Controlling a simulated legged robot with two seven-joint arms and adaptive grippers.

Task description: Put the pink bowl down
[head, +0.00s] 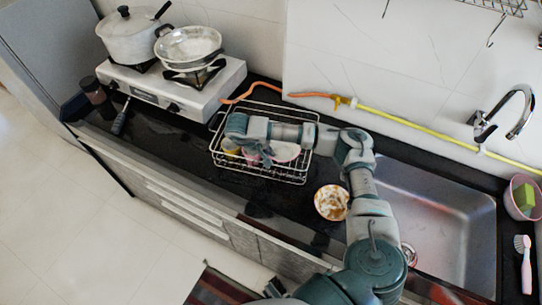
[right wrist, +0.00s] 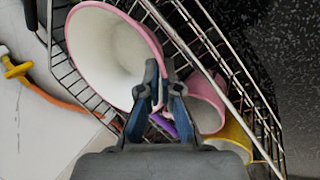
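The pink bowl (right wrist: 105,55), white inside with a pink rim, is over or in the wire dish rack (head: 303,178). In the head view the bowl (head: 287,153) shows partly under my right arm. My right gripper (right wrist: 160,68) has its fingers close together on both sides of the bowl's rim, shut on it. In the head view this gripper (head: 266,158) points down into the rack. I cannot tell whether the bowl rests on the rack's wires.
A pink cup (right wrist: 204,100) and a yellow cup (right wrist: 232,135) stand beside the bowl in the rack. A soiled bowl (head: 332,202) sits on the counter near the sink (head: 440,215). A stove (head: 165,90) with pots is at the left.

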